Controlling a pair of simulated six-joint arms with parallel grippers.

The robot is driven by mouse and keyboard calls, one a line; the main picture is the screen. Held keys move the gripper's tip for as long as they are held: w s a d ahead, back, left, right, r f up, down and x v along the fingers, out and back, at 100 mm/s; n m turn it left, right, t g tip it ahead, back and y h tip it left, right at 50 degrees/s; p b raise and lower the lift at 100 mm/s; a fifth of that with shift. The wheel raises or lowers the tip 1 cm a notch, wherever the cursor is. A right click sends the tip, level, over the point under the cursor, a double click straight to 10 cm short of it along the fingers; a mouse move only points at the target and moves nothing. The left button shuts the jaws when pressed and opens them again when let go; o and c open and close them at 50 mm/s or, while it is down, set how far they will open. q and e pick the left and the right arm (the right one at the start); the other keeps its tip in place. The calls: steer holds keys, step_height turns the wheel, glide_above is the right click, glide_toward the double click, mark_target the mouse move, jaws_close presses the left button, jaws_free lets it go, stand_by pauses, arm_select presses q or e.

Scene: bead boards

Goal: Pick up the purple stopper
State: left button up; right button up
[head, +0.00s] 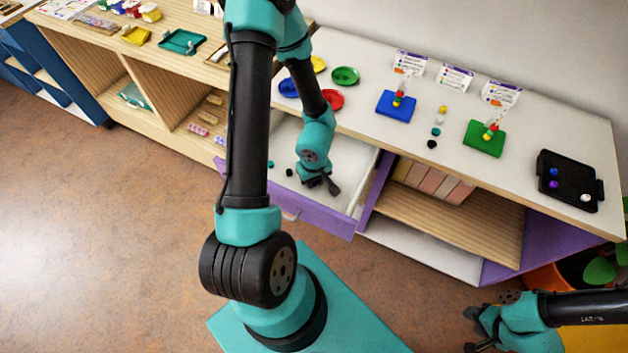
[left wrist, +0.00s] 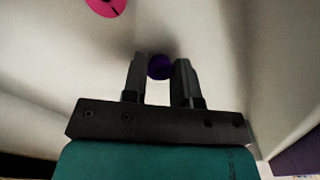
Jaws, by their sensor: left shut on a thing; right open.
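The purple stopper (left wrist: 160,67) shows in the left wrist view as a small round dark purple piece between my left gripper's fingertips. My left gripper (left wrist: 161,72) is shut on it, low over the pale drawer floor. In the head view my left gripper (head: 322,188) reaches down into the open drawer (head: 347,177), and the stopper is hidden there. My right gripper (head: 476,330) is open and empty at the bottom right, away from the shelf.
The drawer also holds a teal bead (head: 271,164), a black bead (head: 289,172) and a pink disc (left wrist: 107,5). On the top stand a blue board (head: 387,109), a green board (head: 475,145), coloured dishes (head: 345,75) and a black tray (head: 575,172) with several beads.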

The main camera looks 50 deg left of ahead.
arm_select(q)
step_height(320, 180, up, 9)
steer(key=shift+r, duration=0.2)
stand_by(0.4)
stand_by(0.7)
